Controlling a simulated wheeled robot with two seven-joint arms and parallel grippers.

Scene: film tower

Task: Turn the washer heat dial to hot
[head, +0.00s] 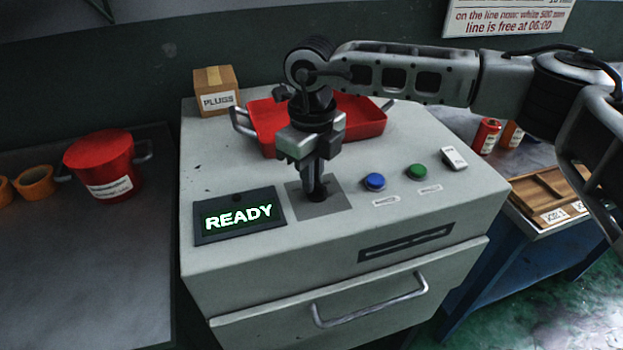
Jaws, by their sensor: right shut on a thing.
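The washer (220,265) is a pale grey cabinet in the middle of the head view. Its heat dial (318,195) is a dark round knob on a grey square plate (338,203) on the sloping top. My right gripper (316,186) comes down from above and is shut on the dial. The fingers hide most of the knob, so I cannot tell where it points. A display (240,216) left of the dial reads "READY" in pale letters. My left gripper is out of view.
Right of the dial are a blue button (374,182), a green button (417,171) and a white switch (454,157). A red tray (365,112) and a box marked "PLUGS" (215,90) stand behind. A red pot (100,163) stands on the left table.

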